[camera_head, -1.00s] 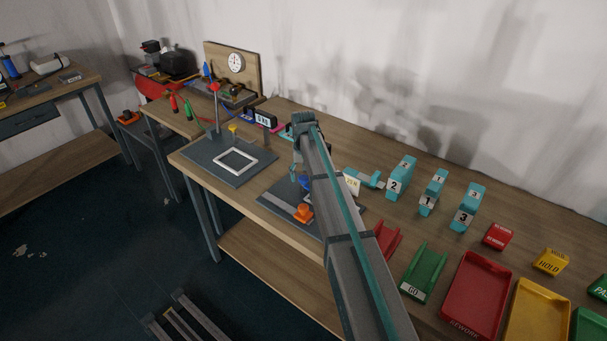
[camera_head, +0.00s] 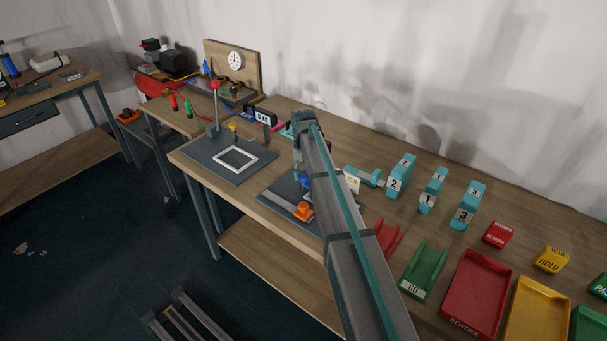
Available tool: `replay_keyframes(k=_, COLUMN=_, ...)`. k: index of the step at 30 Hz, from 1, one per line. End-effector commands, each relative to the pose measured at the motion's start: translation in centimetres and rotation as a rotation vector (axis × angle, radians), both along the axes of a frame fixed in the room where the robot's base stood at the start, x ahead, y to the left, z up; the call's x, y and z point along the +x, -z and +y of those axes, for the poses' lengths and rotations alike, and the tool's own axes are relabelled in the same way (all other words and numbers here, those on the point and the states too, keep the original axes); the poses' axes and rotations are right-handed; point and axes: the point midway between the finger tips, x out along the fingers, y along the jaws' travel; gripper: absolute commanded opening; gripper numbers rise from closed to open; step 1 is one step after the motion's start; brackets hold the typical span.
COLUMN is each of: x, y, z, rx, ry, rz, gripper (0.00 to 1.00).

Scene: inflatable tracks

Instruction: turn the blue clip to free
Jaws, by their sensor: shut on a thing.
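The blue clip (camera_head: 303,180) is on the dark fixture plate (camera_head: 275,195), near an orange part (camera_head: 303,211). My gripper (camera_head: 298,168) points down at the clip from above and is shut on it. My arm crosses in front and covers much of the fingers and the right side of the plate. The clip's exact angle is too small and too covered to tell.
A plate with a white square frame (camera_head: 254,158) and a post stands to the left. Teal numbered blocks (camera_head: 402,166), red and green cradles (camera_head: 425,262), and red and yellow trays (camera_head: 477,258) lie to the right. A small card stands just behind my arm.

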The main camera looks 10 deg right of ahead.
Motion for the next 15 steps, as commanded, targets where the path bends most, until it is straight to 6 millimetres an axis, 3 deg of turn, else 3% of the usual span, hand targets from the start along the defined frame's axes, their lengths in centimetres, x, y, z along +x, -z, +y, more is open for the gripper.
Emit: replay_keyframes(k=15, x=0.02, y=0.13, z=0.00, rx=0.000, ry=0.394, rz=0.000, gripper=0.06)
